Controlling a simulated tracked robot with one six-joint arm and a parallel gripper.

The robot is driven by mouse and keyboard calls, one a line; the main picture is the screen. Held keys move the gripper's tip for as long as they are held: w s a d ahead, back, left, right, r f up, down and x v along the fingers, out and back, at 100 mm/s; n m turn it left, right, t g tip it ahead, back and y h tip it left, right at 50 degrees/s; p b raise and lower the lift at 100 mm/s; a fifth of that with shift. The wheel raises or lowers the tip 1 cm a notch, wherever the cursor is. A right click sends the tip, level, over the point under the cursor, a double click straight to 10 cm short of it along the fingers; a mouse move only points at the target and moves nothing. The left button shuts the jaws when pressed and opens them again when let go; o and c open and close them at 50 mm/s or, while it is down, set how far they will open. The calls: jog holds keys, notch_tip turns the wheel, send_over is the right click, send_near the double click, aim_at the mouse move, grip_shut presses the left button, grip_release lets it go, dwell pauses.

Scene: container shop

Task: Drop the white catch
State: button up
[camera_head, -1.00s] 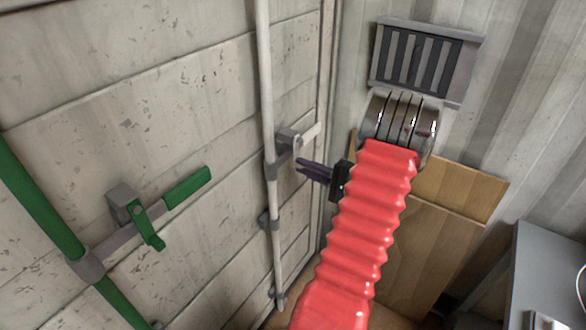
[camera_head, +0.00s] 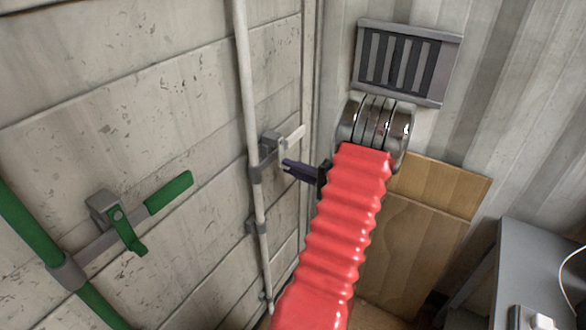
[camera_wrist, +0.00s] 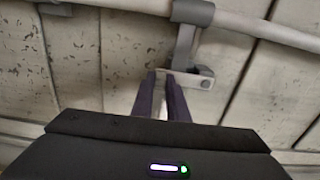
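The white handle (camera_head: 294,136) points right from the bracket. My gripper (camera_head: 288,167) is at the catch, its dark fingers close together. In the wrist view, a pale piece of the catch (camera_wrist: 160,80) shows between the fingertips of my gripper (camera_wrist: 161,90), and the fingers appear shut on it.
A green bar (camera_head: 30,225) with a green handle (camera_head: 168,193) and a hanging green catch (camera_head: 127,232) is on the door at left. A vent (camera_head: 405,62) is on the right wall. A grey table (camera_head: 540,260) stands at lower right.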

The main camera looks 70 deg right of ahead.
jog(key=o, duration=0.5)
jog(key=shift+f, duration=0.2)
jog(key=shift+c, duration=0.2)
jog(key=shift+r, duration=0.1)
jog(key=shift+s, duration=0.15)
jog(key=s, duration=0.4)
jog(key=s+a, duration=0.1)
jog(key=s, duration=0.4)
jog(key=s+a, duration=0.1)
jog(key=s, duration=0.3)
jog(key=shift+s, duration=0.25)
jog(key=shift+d, duration=0.1)
